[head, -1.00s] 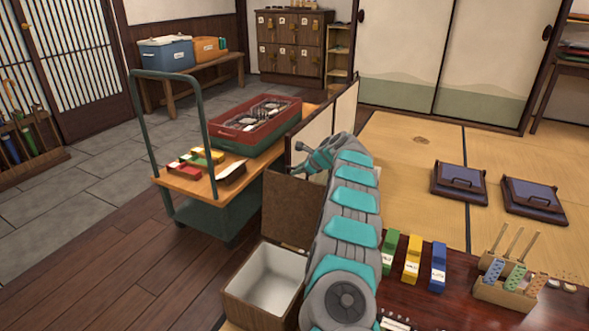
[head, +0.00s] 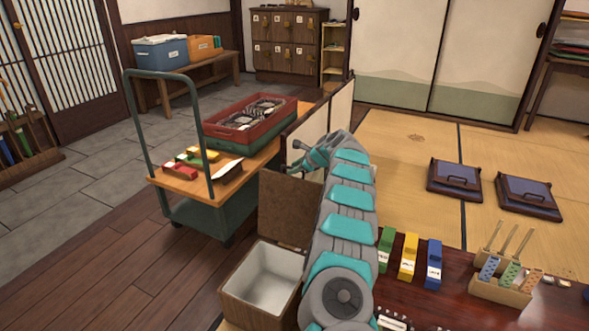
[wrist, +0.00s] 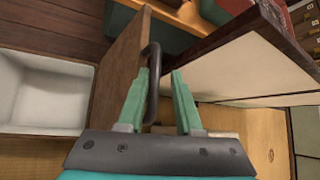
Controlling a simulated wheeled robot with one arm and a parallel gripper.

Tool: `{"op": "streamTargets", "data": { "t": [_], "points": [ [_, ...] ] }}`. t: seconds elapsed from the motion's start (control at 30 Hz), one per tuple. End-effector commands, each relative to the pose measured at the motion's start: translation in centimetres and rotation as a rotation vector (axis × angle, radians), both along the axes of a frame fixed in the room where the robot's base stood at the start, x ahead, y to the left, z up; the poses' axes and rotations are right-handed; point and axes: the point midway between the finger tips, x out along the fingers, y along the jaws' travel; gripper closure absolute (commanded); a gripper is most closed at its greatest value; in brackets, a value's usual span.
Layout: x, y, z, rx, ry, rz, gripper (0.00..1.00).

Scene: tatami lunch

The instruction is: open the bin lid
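The bin (head: 232,301) stands at the bottom middle of the head view, its white inside exposed. Its brown lid (head: 290,208) is raised, standing steeply at the bin's back edge; it also shows in the wrist view (wrist: 119,75). A dark bar handle (wrist: 154,62) sits on the lid's outer face. My gripper (wrist: 161,72) is open at this handle. The handle passes between the two green fingers, closer to the left one. I cannot tell whether a finger touches it. In the head view my gripper (head: 303,150) is at the lid's upper right, partly hidden by my arm.
A low cream screen (head: 341,107) stands just behind the lid. A cart (head: 215,213) with a red crate (head: 243,134) is at the back left. On the right, a dark table (head: 424,308) holds colored boxes (head: 408,257).

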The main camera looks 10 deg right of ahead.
Motion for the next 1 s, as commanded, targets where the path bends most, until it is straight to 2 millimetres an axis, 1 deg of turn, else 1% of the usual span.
{"op": "streamTargets", "data": {
  "t": [0.03, 0.1, 0.27, 0.43, 0.67, 0.83, 1.0],
  "points": [
    [-0.2, 0.0, -0.5, -0.002, 0.008, 0.003, 0.55],
    [-0.2, 0.0, -0.6, -0.002, 0.010, 0.002, 0.55],
    [-0.2, 0.1, -0.6, -0.002, 0.011, 0.003, 0.55],
    [-0.6, -0.3, -0.3, -0.002, 0.011, 0.002, 0.55],
    [-2.0, -1.2, 1.4, 0.001, 0.007, 0.000, 0.55],
    [-3.1, -2.0, 3.1, 0.002, 0.001, 0.000, 0.55],
    [-4.3, -2.7, 4.1, 0.002, 0.003, 0.001, 0.55]
  ]
}}
